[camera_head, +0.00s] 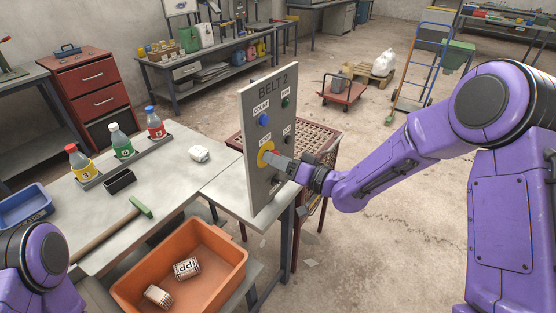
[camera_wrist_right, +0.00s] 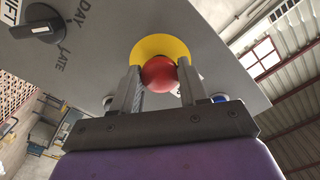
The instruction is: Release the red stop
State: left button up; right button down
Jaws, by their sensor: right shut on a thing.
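The red stop (camera_wrist_right: 159,73) is a round red knob on a yellow disc (camera_wrist_right: 158,46), seen in the right wrist view. In the head view, the yellow disc (camera_head: 264,153) is on the grey BELT 2 panel (camera_head: 262,98), and my gripper covers most of the knob. My right gripper (camera_wrist_right: 160,84) has one finger on each side of the red knob and is shut on it. It also shows in the head view (camera_head: 277,162), reaching the panel from the right. My left gripper is out of view; only part of my left arm shows at lower left.
The panel also bears a blue button (camera_head: 264,119), a green button (camera_head: 286,103) and a black selector knob (camera_wrist_right: 43,24). An orange bin (camera_head: 228,270) with two labelled items is below. A table (camera_head: 160,185) with bottles and a green-headed tool is at left.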

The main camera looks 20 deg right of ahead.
jog(key=shift+s+d+f, duration=0.1)
jog(key=shift+s+d, duration=0.15)
jog(key=shift+s, duration=0.1)
jog(key=c, duration=0.6)
grip_release()
jog(key=shift+d, duration=0.1)
jog(key=b+v, duration=0.2)
jog(key=v, duration=0.9)
